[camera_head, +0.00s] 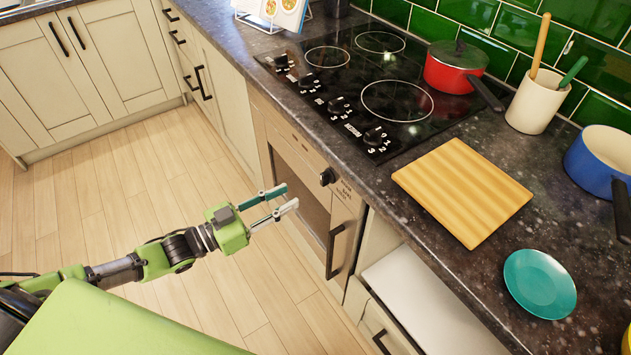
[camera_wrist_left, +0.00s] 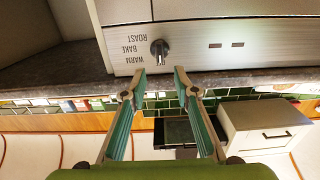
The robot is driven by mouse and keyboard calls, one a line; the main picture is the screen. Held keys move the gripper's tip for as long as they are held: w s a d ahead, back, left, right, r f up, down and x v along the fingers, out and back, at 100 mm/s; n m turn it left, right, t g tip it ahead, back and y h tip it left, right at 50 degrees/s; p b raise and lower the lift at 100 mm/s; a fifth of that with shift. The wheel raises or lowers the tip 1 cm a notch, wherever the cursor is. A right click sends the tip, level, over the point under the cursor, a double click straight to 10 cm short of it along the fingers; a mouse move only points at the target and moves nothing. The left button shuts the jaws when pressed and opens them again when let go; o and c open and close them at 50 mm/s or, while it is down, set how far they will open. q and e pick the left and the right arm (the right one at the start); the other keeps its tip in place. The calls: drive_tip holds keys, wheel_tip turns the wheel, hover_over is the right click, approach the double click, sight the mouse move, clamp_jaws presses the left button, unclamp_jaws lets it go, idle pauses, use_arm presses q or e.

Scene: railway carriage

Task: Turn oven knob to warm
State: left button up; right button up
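The oven knob (camera_head: 328,176) is a small dark knob on the oven's front panel, below the hob, with small lettering beside it. In the left wrist view the knob (camera_wrist_left: 160,50) appears upside down, with WARM, BAKE and ROAST printed to its left; a small mark below it is too small to read. My left gripper (camera_head: 281,199) is open and empty, in front of the oven and left of the knob in the head view. In the wrist view its fingertips (camera_wrist_left: 157,83) are spread just below the knob, apart from it. My right gripper is not in view.
The oven handle (camera_head: 334,250) sticks out below the knob. The countertop above holds a black hob (camera_head: 345,62), a red pot (camera_head: 455,67), a cutting board (camera_head: 462,192) and a teal plate (camera_head: 540,284). The wooden floor (camera_head: 120,215) left of the oven is clear.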

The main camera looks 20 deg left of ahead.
sight(321, 179)
use_arm(q)
drive_tip(key=x, duration=0.9)
drive_tip(key=shift+w+d, duration=0.15)
drive_tip(key=shift+w, duration=0.05)
clamp_jaws()
